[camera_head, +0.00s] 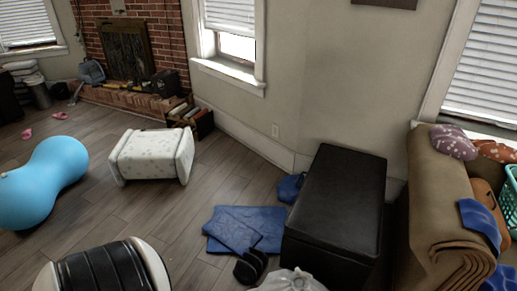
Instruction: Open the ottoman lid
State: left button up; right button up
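A black box-shaped ottoman (338,200) stands against the wall right of the middle. Its flat, dark top looks shut, with no gap visible along the edges that show. Its back and far side are hidden. Neither my left nor my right gripper is in view.
A white patterned stool (152,156) and blue peanut ball (42,182) stand farther left.

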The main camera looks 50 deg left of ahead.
aim_at(338, 207)
jog(key=j, duration=0.5)
jog(key=i+j+u, duration=0.1)
jog(key=j, duration=0.95)
jog(key=i+j+u, duration=0.1)
jog(key=j, duration=0.4)
jog(key=i+j, duration=0.1)
jog(key=j, duration=0.45)
jog(key=u, duration=0.05)
